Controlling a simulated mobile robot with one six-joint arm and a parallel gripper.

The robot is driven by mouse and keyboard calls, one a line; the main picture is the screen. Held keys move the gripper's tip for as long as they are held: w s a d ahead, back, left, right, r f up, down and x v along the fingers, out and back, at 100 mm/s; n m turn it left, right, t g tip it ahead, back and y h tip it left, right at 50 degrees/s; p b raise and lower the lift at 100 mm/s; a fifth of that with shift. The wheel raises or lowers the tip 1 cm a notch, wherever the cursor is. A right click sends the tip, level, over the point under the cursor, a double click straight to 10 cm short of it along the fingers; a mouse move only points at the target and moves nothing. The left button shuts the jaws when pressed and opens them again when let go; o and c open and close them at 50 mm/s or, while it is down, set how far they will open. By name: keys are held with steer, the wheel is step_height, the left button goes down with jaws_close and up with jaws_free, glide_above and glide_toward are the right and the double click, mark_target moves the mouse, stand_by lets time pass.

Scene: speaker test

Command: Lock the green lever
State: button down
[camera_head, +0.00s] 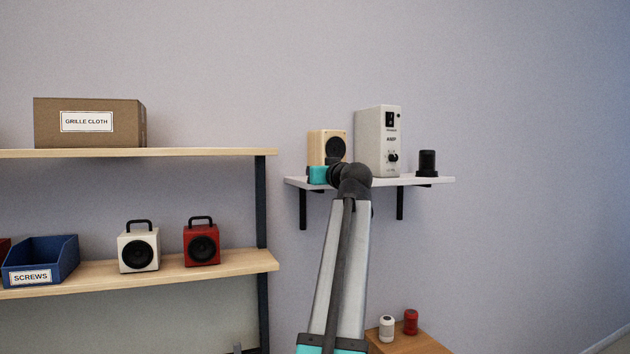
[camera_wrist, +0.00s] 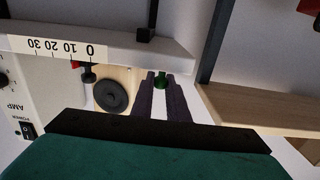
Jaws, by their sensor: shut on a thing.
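My gripper (camera_wrist: 160,82) shows in the wrist view, which is upside down. Its two dark fingers are shut on the green lever (camera_wrist: 160,80), a small green piece at the fingertips. The lever is beside the pale wooden speaker (camera_wrist: 113,92), close to the shelf edge. The fingers hide part of it, so I cannot tell which way it is turned. In the head view, my arm reaches up to the same wooden speaker (camera_head: 327,140) and hides the lever and fingertips.
The white wall shelf (camera_head: 420,181) also holds a grey amp box (camera_head: 378,140) and a black cylinder (camera_head: 427,162). A wooden rack (camera_head: 240,264) with a white speaker (camera_head: 138,250), a red speaker (camera_head: 201,245) and a blue screw bin (camera_head: 62,252) stands left. The right wall is clear.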

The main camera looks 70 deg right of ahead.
steer(key=shift+f, duration=0.1)
stand_by(0.3)
steer(key=c, duration=1.7)
jaws_free()
steer(key=shift+s, duration=0.1)
steer(key=b+v, duration=0.3)
steer(key=v, duration=1)
steer(key=shift+s+a+b, duration=0.25)
steer(key=shift+s+b, duration=0.1)
